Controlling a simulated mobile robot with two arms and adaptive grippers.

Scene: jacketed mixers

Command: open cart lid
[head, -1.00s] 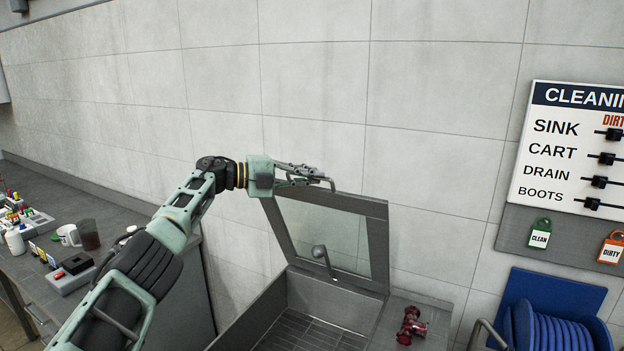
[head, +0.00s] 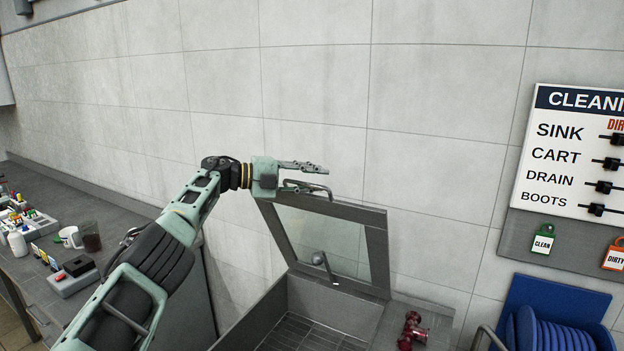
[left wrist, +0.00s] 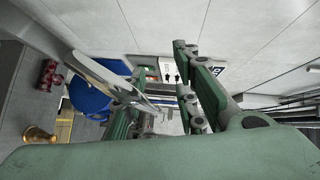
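The cart lid (head: 377,245), a grey frame with a clear pane, stands raised at the back of the open metal cart (head: 335,300). A bent grey handle (head: 325,189) shows at the lid's top edge. My left gripper (head: 316,176) is at that top edge, its fingers spread and nothing held between them. Whether a finger touches the handle I cannot tell. My right gripper is not in view.
A red valve-like fitting (head: 411,330) sits right of the cart. A blue hose reel (head: 555,325) and a cleaning sign (head: 575,150) are farther right. A bench with a mug (head: 70,237) and small items is at left. The tiled wall stands close behind the lid.

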